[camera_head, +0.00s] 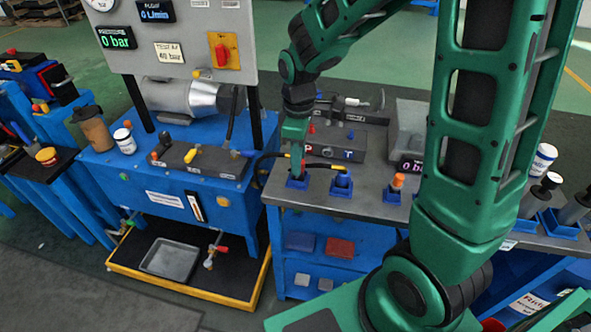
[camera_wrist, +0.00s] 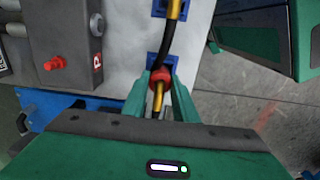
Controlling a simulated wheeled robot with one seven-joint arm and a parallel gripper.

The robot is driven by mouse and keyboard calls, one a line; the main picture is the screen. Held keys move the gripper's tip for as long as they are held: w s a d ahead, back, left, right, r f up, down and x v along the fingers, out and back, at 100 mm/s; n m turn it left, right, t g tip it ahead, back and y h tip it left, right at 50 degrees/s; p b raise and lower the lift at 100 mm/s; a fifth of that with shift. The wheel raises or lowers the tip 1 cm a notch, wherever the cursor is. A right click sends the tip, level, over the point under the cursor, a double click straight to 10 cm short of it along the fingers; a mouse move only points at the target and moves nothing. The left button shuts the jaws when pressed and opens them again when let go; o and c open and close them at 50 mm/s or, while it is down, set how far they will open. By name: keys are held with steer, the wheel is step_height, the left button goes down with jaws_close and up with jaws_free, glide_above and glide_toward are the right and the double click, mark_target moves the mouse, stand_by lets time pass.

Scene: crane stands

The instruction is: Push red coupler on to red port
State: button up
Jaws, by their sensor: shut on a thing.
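The red coupler (camera_wrist: 160,75) is between my gripper's fingertips (camera_wrist: 161,84) in the wrist view, with a black and yellow hose on it. My gripper is shut on it. In the head view my gripper (camera_head: 297,165) points down over a blue holder (camera_head: 297,183) at the bench's left front; the coupler is mostly hidden there by the fingers. The red port (camera_wrist: 54,63) sticks out of a dark block marked P, left of the coupler in the wrist view. In the head view the red port (camera_head: 311,128) is on the block behind my gripper.
A second blue holder (camera_head: 342,186) takes a hose end right of my gripper. An orange-topped coupler (camera_head: 398,181) stands further right. A blue pump bench (camera_head: 170,180) with a gauge panel (camera_head: 175,30) is at left. Some bare bench top (camera_head: 365,210) lies in front.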

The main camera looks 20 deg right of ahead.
steer(key=shift+r, duration=1.85)
steer(key=shift+w+d+r, duration=0.3)
steer(key=shift+w+r, duration=0.05)
steer(key=shift+w, duration=0.05)
steer(key=w+d+r, duration=0.9)
steer(key=w+d, duration=0.1)
steer(key=w, duration=0.3)
steer(key=f, duration=0.5)
steer(key=shift+s+a, duration=0.3)
steer(key=shift+s, duration=0.05)
steer(key=shift+f, duration=0.6)
